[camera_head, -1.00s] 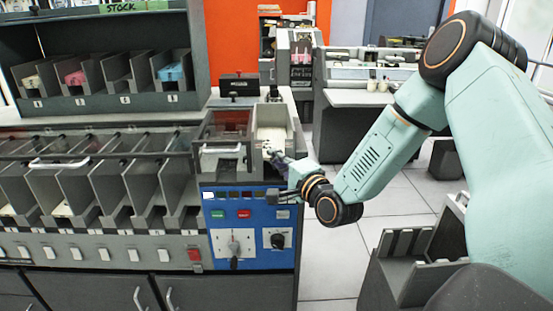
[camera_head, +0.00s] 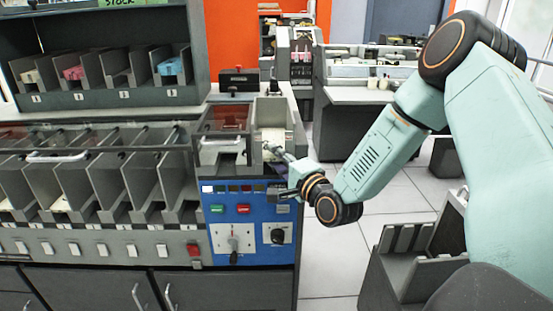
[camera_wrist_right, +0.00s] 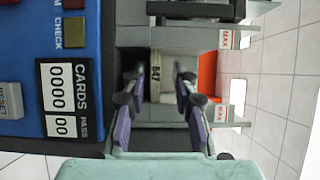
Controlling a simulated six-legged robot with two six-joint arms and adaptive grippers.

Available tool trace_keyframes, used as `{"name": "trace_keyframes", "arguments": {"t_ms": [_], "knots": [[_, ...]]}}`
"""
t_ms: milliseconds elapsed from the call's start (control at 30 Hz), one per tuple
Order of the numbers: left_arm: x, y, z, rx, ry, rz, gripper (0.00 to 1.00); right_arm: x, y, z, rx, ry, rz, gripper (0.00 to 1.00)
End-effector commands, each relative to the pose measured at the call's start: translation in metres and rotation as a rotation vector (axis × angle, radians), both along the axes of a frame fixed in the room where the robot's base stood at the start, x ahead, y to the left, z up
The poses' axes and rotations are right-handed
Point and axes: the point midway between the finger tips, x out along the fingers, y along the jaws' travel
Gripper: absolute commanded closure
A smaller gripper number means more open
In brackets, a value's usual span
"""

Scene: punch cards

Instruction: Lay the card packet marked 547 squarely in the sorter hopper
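The card packet marked 547 (camera_wrist_right: 155,75) is a cream block lying in the grey sorter hopper (camera_wrist_right: 132,38), beyond my fingertips in the right wrist view. In the head view the cream packet (camera_head: 275,136) shows in the hopper, above the blue panel. My right gripper (camera_wrist_right: 160,88) is open, with its two purple fingers apart on either side of the packet's near end. I cannot tell whether a finger touches it. In the head view the right gripper (camera_head: 274,168) is at the hopper's front. How squarely the packet lies is unclear. My left gripper is not in view.
The blue control panel (camera_head: 245,228) with buttons and knobs lies below the hopper. A tinted-lid compartment (camera_head: 223,118) adjoins it on the left. Grey sorter pockets (camera_head: 110,185) line the left, under a shelf of card bins (camera_head: 115,70).

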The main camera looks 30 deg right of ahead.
Motion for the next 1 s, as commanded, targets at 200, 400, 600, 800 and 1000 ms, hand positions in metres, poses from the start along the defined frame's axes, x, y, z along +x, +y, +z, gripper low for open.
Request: {"name": "trace_keyframes", "arguments": {"t_ms": [200, 400, 600, 800, 1000], "knots": [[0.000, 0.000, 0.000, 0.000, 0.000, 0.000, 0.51, 0.000, 0.000, -0.002, 0.001, 0.004, -0.002, 0.65], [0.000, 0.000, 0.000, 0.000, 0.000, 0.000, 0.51, -0.006, -0.001, -0.002, 0.003, 0.006, -0.003, 0.65], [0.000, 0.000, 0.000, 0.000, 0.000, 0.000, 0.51, -0.028, -0.001, -0.002, 0.009, 0.004, -0.005, 0.65], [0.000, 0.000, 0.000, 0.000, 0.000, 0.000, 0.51, -0.048, -0.001, -0.002, 0.009, 0.004, -0.007, 0.65], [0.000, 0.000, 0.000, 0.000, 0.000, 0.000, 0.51, -0.062, -0.002, -0.001, 0.007, 0.004, -0.008, 0.65]]}}
